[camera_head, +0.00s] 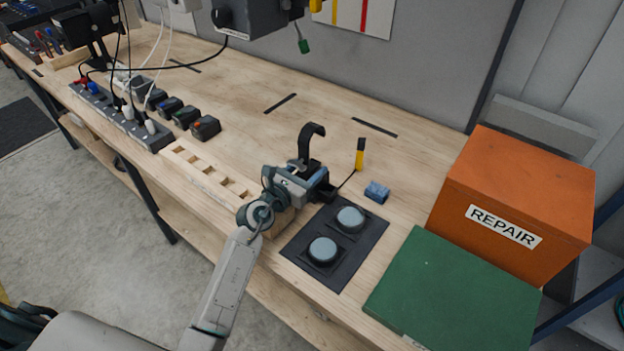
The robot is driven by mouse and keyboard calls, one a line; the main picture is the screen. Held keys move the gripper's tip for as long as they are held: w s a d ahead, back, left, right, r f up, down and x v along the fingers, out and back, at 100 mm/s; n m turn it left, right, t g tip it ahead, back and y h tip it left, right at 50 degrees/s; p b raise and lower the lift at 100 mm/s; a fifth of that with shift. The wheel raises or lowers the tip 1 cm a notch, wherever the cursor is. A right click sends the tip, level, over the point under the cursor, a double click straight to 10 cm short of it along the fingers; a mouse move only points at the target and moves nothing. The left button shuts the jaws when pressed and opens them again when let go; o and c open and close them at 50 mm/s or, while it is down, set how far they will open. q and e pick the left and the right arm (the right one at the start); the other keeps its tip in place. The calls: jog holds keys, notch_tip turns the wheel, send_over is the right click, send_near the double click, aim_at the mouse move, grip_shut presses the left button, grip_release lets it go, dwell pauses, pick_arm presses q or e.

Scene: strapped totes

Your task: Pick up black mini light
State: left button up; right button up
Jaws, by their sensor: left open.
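A small black object with a curved, hooked top (312,143) stands upright on the wooden workbench, just beyond my left gripper; it looks like the black mini light. Its lower part is partly hidden behind the gripper. My left gripper (329,187) reaches in from the lower left, low over the bench. Its jaws are open, and I see nothing clearly held between them. I cannot tell whether a finger touches the black object. My right gripper is out of view.
A yellow-and-black tool (360,155) and a small blue block (377,192) are right of the gripper. A black mat with two round grey pieces (299,256) lies in front. A green box (455,300) and orange REPAIR box (520,190) fill the right. A slotted wooden rack (205,172) lies left.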

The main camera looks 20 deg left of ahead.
pick_arm(q)
jog(key=shift+s+a, duration=0.1)
jog(key=shift+c, duration=0.4)
grip_shut()
dwell(0.7)
jog(key=shift+r, duration=0.15)
